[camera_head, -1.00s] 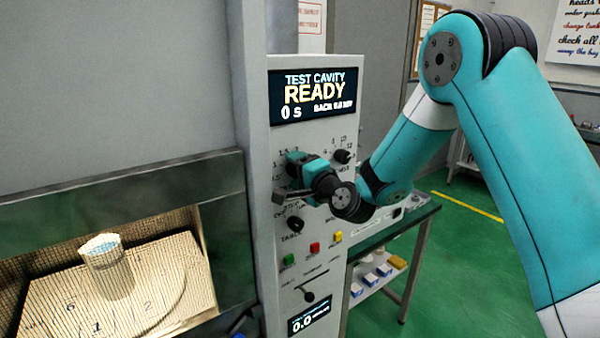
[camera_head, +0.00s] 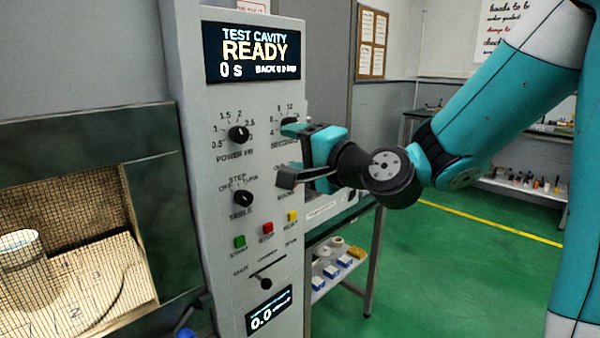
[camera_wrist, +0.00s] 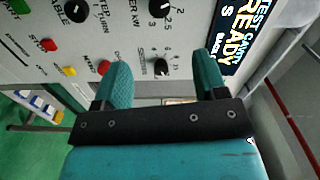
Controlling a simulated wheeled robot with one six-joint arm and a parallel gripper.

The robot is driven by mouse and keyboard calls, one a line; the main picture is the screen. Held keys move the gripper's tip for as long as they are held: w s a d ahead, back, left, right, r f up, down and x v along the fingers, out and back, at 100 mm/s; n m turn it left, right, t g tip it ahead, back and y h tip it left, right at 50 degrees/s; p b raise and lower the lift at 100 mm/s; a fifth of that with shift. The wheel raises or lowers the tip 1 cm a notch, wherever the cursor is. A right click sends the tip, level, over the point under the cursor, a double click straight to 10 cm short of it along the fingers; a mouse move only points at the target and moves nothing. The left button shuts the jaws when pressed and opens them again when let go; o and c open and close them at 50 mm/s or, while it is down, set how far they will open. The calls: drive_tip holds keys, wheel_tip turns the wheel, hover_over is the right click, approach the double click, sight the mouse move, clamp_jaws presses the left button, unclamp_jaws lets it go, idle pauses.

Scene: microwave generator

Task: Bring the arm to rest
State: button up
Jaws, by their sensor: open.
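My gripper (camera_head: 285,155) is at the right part of the microwave generator's control panel (camera_head: 208,115). In the wrist view my gripper (camera_wrist: 162,80) has its two teal fingers spread apart with nothing between them. The seconds knob (camera_wrist: 161,67) shows beyond the gap between the fingers. In the head view my gripper covers part of the right-hand knobs. My teal arm reaches in from the right, bent at the elbow. The panel display (camera_head: 252,52) reads TEST CAVITY READY, 0 s.
The power knob (camera_head: 238,133), table knob (camera_head: 243,198) and green (camera_head: 240,242), red (camera_head: 267,228) and yellow (camera_head: 292,215) buttons stand out from the panel. A cup (camera_head: 20,255) is inside the mesh-fronted cavity. A bench (camera_head: 372,250) stands behind; green floor (camera_head: 450,270) is clear at right.

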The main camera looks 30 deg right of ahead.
drive_tip(key=shift+s+d, duration=0.15)
drive_tip(key=shift+s, duration=0.2)
idle(0.3)
drive_tip(key=s+a+f+n+g+y, duration=0.3)
drive_tip(key=s+a+f+n+g, duration=0.4)
drive_tip(key=s+a+n+g, duration=0.3)
drive_tip(key=s+f+n+g+h, duration=0.4)
drive_tip(key=s+n+g, duration=0.3)
drive_tip(key=s, duration=0.6)
drive_tip(key=f+n, duration=0.1)
drive_tip(key=n, duration=0.1)
drive_tip(key=shift+d+n, duration=0.15)
drive_tip(key=shift+n, duration=0.25)
